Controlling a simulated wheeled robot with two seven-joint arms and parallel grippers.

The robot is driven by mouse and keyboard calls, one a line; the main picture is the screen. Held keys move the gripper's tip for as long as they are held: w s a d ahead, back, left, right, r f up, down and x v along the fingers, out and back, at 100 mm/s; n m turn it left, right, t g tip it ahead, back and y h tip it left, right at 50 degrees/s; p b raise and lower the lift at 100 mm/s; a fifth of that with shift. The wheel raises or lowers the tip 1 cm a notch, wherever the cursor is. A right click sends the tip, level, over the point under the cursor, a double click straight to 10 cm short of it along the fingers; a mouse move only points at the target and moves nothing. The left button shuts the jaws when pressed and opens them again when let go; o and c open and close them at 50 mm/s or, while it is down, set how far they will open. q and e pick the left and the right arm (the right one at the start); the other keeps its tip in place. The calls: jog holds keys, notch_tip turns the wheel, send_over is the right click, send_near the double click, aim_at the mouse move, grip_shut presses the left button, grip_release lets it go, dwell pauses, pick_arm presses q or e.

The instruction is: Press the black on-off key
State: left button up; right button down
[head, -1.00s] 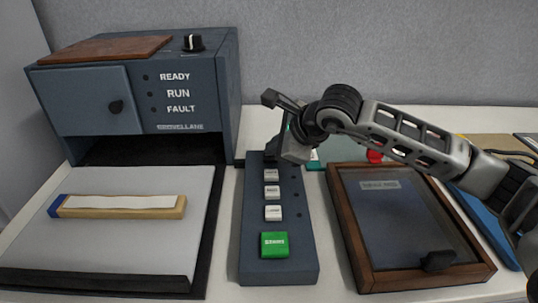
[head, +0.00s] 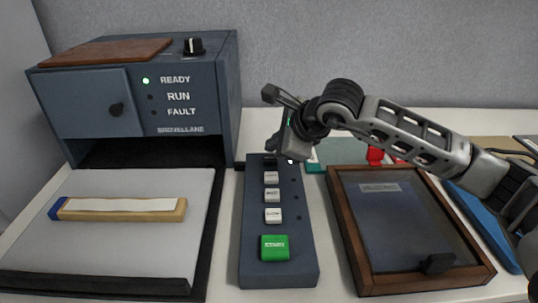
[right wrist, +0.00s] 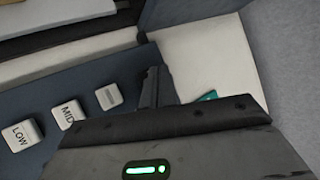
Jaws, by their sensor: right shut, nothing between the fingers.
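The blue-grey key panel (head: 258,222) lies on the table with a column of white keys and a green key (head: 274,247) at its near end. The black on-off key (head: 270,161) shows as a small dark block at the panel's far end, partly covered by my right gripper (head: 276,149). The gripper is shut and empty, just over that end; I cannot tell whether it touches the key. In the right wrist view its dark fingers (right wrist: 157,88) stand beside the white keys and the black key is hidden. My left gripper is not in view.
A blue-grey machine (head: 190,85) stands at the left, its READY lamp (head: 146,80) lit green. A grey tray (head: 120,250) holding a wooden bar (head: 120,208) is in front. A wood-framed glass-topped case (head: 410,235) lies right of the panel, under my right arm.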

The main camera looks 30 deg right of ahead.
aim_at(275, 160)
jog(key=shift+r+p, duration=1.45)
jog(key=shift+r, duration=1.55)
